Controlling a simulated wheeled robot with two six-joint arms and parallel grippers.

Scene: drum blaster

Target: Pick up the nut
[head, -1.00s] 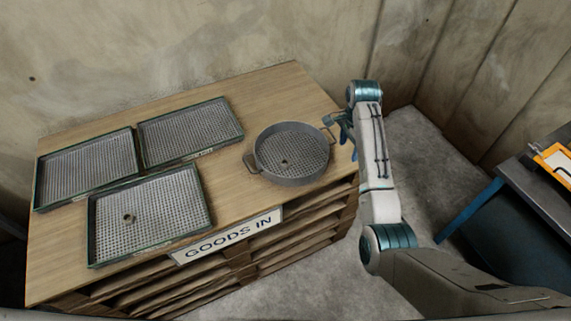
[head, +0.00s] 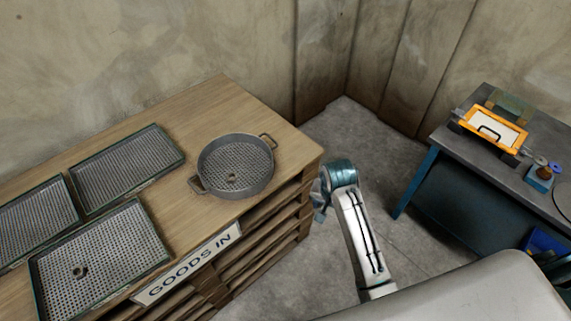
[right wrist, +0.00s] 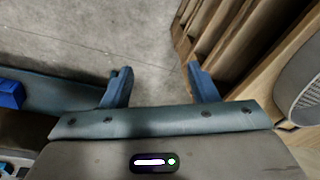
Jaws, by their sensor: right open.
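A small dark piece (head: 79,271) that looks like a nut lies in the front mesh tray (head: 128,216) on the wooden table. Another small dark piece (head: 232,178) lies inside the round two-handled mesh basket (head: 203,182); I cannot tell for sure which one is the nut. My right gripper (head: 319,202) is off the table's right end, to the right of the basket. In the right wrist view its two blue fingers (right wrist: 158,72) are spread apart with nothing between them. My left gripper is not in view.
Two more mesh trays (head: 128,168) lie behind the front one. The crate-like table (head: 225,95) has a GOODS IN sign (head: 187,264) on its front edge. A dark workbench (head: 455,150) with an orange-framed device (head: 493,130) stands at right. Open grey floor (head: 372,150) lies between.

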